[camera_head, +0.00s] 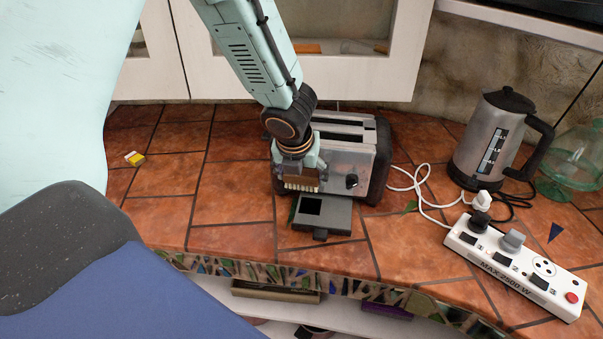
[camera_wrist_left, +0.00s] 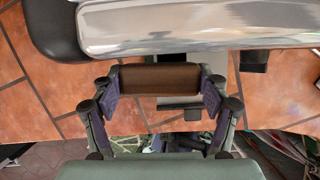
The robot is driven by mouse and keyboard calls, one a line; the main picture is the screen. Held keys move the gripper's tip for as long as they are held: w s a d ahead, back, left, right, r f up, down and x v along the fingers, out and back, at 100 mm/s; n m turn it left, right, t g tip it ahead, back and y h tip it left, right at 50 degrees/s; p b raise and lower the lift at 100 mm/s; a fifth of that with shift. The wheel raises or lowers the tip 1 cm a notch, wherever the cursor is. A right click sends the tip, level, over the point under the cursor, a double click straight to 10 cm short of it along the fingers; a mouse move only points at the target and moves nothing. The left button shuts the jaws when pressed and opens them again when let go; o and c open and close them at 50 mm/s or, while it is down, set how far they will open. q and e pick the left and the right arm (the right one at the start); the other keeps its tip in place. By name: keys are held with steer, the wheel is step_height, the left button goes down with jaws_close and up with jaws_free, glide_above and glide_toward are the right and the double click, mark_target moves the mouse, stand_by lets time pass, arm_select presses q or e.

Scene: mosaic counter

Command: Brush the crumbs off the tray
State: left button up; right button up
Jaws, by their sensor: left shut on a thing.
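My left gripper (camera_head: 301,170) comes down in front of the toaster and is shut on a small brush with a brown back and pale bristles (camera_head: 301,185). In the left wrist view the brown brush (camera_wrist_left: 158,78) spans the gap between both fingers. The dark grey tray (camera_head: 339,219) sticks out low at the toaster's front, just below and right of the brush, with a small tab at its front edge. A darker square shows on it. In the wrist view the brush hides much of the tray. I cannot make out any crumbs. My right gripper is not in view.
The silver toaster (camera_head: 344,160) stands right behind the brush. A kettle (camera_head: 491,140), a white power strip (camera_head: 515,264) and a glass jar (camera_head: 573,165) are to the right, with cords between. A small yellow box (camera_head: 134,158) lies left. The tiled counter between box and toaster is clear.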

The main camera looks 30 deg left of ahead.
arm_select(q)
step_height(320, 180, up, 3)
steer(key=p, duration=0.3)
steer(key=shift+f, duration=0.1)
stand_by(0.5)
